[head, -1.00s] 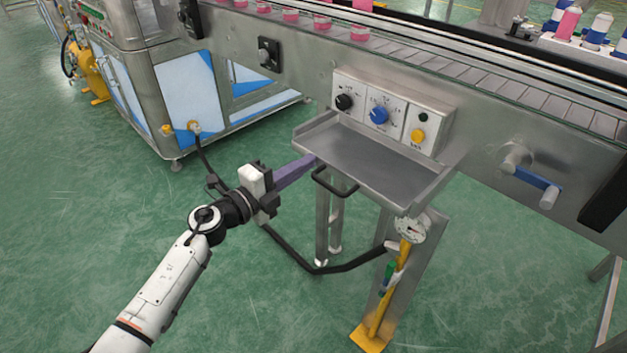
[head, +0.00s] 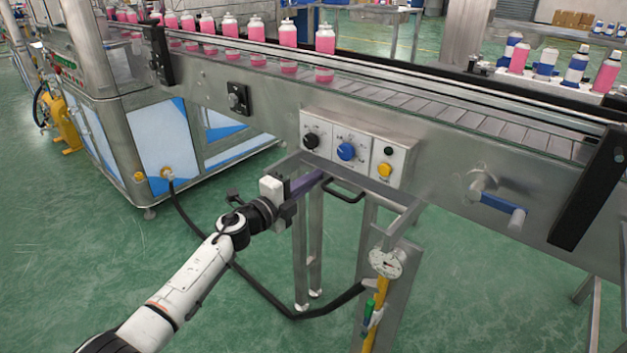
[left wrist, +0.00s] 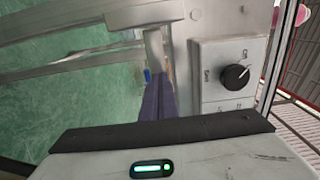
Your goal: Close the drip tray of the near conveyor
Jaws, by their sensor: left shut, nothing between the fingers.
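The drip tray (head: 378,190) of the near conveyor is slid in beneath the control box, with only a narrow front strip showing between its side rails. Its black loop handle (head: 343,191) sticks out at the front, just below the box. My left gripper (head: 322,175) is shut and empty, its purple fingers pointing right at the tray front, just left of the handle. I cannot tell whether the tips touch the tray. The left wrist view shows the purple fingers (left wrist: 157,100) together beside the control box. My right gripper is not in view.
The control box (head: 355,148) with black, blue and yellow controls sits directly above the tray. A blue-handled crank (head: 500,203) is to the right. A gauge (head: 386,263) and yellow pipe stand below the right rail. A black hose hangs below my arm. Pink cans ride the conveyor.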

